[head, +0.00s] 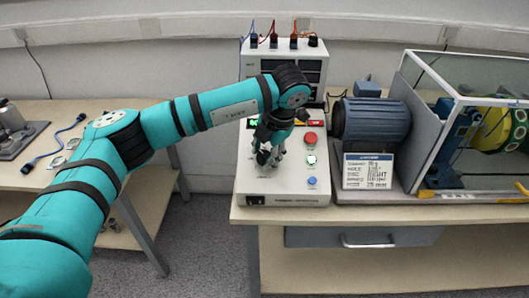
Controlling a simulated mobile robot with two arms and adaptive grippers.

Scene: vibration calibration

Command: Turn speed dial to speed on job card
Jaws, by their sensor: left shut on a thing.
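My left gripper (268,158) points down onto the white control box (290,187) and is shut on the speed dial, which its fingers hide. The dial's setting cannot be read. Part of a green display shows beside my wrist, mostly covered by the arm. A red button (310,138), a pale green-lit button (311,159) and a blue button (312,181) sit right of the gripper. The job card (368,171) stands upright in front of the motor; its small print is too blurred to read surely. My right gripper is not in view.
A blue motor (370,120) and a clear-walled guard (470,110) holding a green and yellow wheel stand right of the box. A meter unit (285,62) with leads stands behind. A drawer (365,237) hangs below. A side table (145,183) stands left.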

